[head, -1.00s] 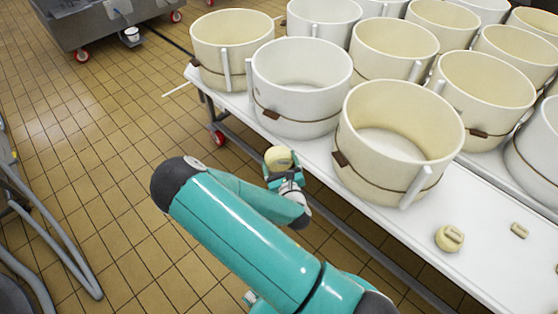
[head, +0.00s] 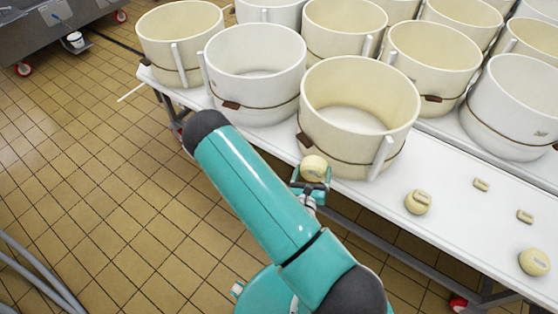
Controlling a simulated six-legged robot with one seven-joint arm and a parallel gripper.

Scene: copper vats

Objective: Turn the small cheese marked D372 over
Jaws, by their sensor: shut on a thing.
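My gripper (head: 312,186) is shut on a small round pale-yellow cheese (head: 314,167). It holds the cheese at the front edge of the white table, just in front of the nearest cream mould. Part of the gripper is hidden behind my teal arm. Two more small cheeses lie on the table to the right: one (head: 418,202) with a small tag-like block on it, and one (head: 534,262) near the right edge. No D372 marking can be read on any of them at this size.
Several large cream and white moulds crowd the table's back and left, the nearest cream one (head: 352,146) beside my gripper. The white table top (head: 450,240) is mostly clear there. Tiled floor lies left.

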